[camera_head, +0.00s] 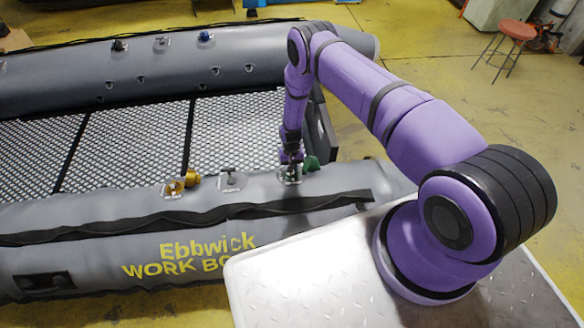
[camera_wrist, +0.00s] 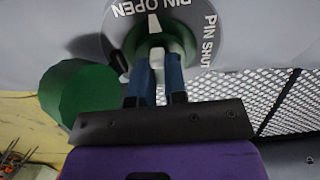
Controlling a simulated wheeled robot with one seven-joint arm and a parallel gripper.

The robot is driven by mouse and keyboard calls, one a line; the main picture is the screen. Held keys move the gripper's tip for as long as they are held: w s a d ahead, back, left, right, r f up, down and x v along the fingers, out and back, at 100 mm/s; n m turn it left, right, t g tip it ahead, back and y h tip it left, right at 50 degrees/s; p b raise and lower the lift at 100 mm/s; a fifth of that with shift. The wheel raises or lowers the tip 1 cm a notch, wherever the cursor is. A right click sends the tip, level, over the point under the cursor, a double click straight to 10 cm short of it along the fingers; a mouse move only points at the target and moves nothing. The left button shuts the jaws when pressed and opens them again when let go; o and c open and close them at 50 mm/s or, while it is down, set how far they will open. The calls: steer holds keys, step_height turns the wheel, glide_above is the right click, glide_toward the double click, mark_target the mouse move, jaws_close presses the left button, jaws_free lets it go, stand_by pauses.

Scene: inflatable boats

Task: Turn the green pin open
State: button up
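The green pin (camera_wrist: 147,46) sits in the middle of a round grey plate (camera_wrist: 222,18) lettered "PIN OPEN" along the top and "PIN SHUT" at the right. A pale mark stands just under the OPEN lettering; I cannot tell which setting the pin has. My gripper (camera_wrist: 158,66) reaches down over the pin in the wrist view, its two blue-sided fingers close together with a narrow gap at the pin's middle. The fingers hide part of the pin, and contact is unclear. In the head view my gripper (camera_head: 291,166) is at the plate on the boat's near tube.
A green cap (camera_wrist: 80,92) stands beside the plate; it also shows in the head view (camera_head: 311,163). A black knob (camera_wrist: 116,62) is close to my fingers.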

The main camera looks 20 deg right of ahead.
steer(key=o, duration=0.4)
steer(key=shift+o, duration=0.2)
steer(key=shift+r, duration=0.1)
step_height(320, 180, up, 10)
steer(key=w, duration=0.2)
steer(key=shift+d+r, duration=0.2)
steer(key=shift+d, duration=0.05)
steer(key=shift+w, duration=0.1)
